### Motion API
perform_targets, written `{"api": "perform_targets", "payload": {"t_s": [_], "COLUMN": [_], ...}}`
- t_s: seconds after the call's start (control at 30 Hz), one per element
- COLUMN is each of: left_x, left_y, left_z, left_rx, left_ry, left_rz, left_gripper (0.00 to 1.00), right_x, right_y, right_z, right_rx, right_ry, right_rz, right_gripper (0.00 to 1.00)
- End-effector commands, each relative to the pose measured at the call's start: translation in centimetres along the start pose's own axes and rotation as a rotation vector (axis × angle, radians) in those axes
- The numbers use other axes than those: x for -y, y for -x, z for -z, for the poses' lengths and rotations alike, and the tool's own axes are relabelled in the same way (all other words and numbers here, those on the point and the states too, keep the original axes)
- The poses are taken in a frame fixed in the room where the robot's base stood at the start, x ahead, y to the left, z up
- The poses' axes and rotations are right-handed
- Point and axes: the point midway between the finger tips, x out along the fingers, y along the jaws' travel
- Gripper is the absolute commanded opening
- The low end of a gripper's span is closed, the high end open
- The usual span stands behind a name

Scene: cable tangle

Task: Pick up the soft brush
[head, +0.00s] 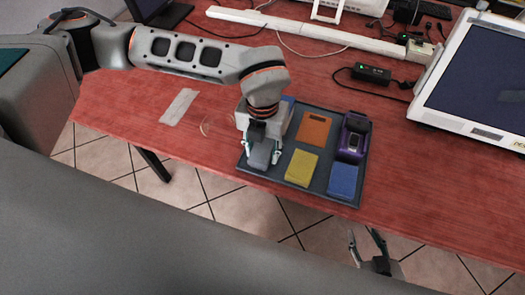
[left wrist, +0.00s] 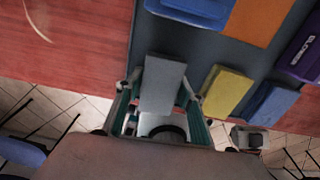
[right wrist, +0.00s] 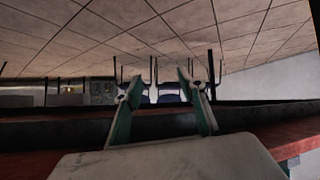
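No object here is plainly a brush by its look. A grey block (head: 260,154) lies at the near left corner of a dark tray (head: 312,197); it also shows in the left wrist view (left wrist: 163,82). My left gripper (head: 262,150) points down over this block, one finger on each side. It looks open, with the block between its fingers; whether they touch it is hard to tell. My right gripper (head: 364,243) is open and empty, off the table's near edge.
The tray also holds an orange block (head: 314,130), a yellow block (head: 301,167), a blue block (head: 343,180), another blue block (left wrist: 192,10) and a purple item (head: 354,137). A monitor (head: 480,85) and black adapter (head: 371,74) stand behind right. Table at left is mostly clear.

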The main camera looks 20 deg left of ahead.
Motion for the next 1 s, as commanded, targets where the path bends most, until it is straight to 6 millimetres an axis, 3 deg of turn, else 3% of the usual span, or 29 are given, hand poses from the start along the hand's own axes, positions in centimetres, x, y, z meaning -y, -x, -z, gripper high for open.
{"api": "perform_targets", "payload": {"t_s": [0.03,0.07,0.1,0.57,0.77,1.0], "left_x": [0.0,0.0,0.0,0.0,0.0,0.0], "left_y": [0.0,0.0,0.0,0.9,3.9,10.3], "left_z": [0.0,0.0,0.0,-0.1,-0.1,-0.2], "left_rx": [0.000,0.000,0.000,0.002,0.006,0.009], "left_ry": [0.000,0.000,0.000,0.000,0.000,0.000], "left_rz": [0.000,0.000,0.000,0.000,0.001,0.001], "left_gripper": [0.20,0.13,0.11,0.11,0.11,0.11], "right_x": [-0.1,-0.1,-0.1,-0.1,0.1,0.4], "right_y": [-0.1,-0.1,-0.1,0.0,0.3,0.6], "right_z": [0.1,0.1,0.2,0.2,0.1,-0.2], "right_rx": [-0.002,-0.002,-0.003,-0.003,0.003,0.011], "right_ry": [0.000,0.001,0.001,0.001,-0.003,-0.008], "right_rz": [-0.001,-0.001,-0.001,-0.001,0.002,0.009], "right_gripper": [0.40,0.40,0.40,0.40,0.40,0.40]}}
